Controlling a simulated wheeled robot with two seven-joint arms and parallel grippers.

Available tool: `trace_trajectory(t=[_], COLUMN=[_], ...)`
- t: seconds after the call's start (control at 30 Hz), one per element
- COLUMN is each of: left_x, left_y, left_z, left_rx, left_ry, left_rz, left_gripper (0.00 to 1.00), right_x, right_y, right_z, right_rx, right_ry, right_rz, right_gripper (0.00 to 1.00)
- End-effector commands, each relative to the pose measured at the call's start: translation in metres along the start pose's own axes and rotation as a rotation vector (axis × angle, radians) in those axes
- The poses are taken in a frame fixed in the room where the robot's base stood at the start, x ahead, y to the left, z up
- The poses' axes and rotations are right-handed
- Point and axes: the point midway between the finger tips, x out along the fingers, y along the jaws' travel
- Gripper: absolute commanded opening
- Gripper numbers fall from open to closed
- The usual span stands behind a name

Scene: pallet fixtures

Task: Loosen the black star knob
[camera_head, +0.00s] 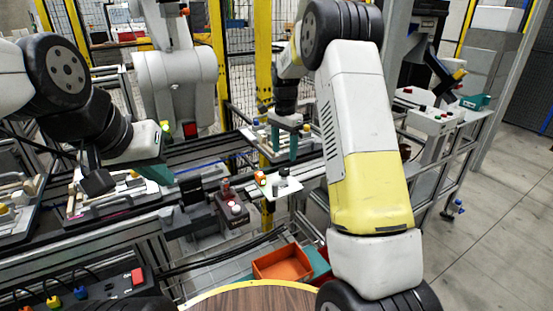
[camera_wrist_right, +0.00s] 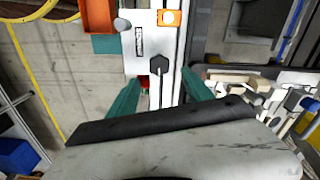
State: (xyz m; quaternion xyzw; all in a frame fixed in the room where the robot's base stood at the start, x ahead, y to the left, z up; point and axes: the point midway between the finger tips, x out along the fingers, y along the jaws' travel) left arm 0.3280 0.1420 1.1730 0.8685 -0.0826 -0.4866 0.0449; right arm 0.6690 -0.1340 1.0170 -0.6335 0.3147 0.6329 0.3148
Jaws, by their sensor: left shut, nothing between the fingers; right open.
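The black star knob (camera_wrist_right: 159,64) sits on a white plate (camera_wrist_right: 138,68) in the right wrist view. In the head view, the white plate (camera_head: 290,191) carries a dark knob (camera_head: 283,172) near its back edge. My right gripper (camera_head: 285,146) is open above and behind the plate, fingers pointing down. In the right wrist view, its teal fingers (camera_wrist_right: 160,92) stand apart on either side of the knob's line, with the knob ahead of the tips and not between them. My left gripper (camera_head: 158,172) is shut and empty over the left side of the conveyor.
An orange-and-white button (camera_head: 260,178) is at the plate's left edge. An orange bin (camera_head: 283,264) lies below. Fixture pallets (camera_head: 118,195) stand on the conveyor at left.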

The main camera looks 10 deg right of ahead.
Motion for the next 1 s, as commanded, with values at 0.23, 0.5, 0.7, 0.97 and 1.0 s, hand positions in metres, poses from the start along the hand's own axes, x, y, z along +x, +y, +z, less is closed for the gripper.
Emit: trace_trajectory(t=[0.23, 0.5, 0.7, 0.97, 1.0], left_x=[0.000, 0.000, 0.000, 0.000, 0.000], left_y=[0.000, 0.000, 0.000, 0.000, 0.000], left_z=[0.000, 0.000, 0.000, 0.000, 0.000], left_rx=[0.000, 0.000, 0.000, 0.000, 0.000], left_ry=[0.000, 0.000, 0.000, 0.000, 0.000], left_rz=[0.000, 0.000, 0.000, 0.000, 0.000], left_gripper=[0.00, 0.00, 0.00, 0.00, 0.00], right_x=[0.041, 0.068, 0.070, 0.070, 0.070], right_y=[0.002, 0.001, 0.001, 0.001, 0.001], right_z=[0.001, 0.000, 0.000, 0.000, 0.000], right_rx=[-0.001, -0.002, -0.002, -0.002, -0.002], right_ry=[-0.003, -0.001, -0.001, -0.001, -0.001], right_rz=[0.004, 0.002, 0.000, 0.000, 0.000], right_gripper=[0.59, 0.59, 0.59, 0.25, 0.17])
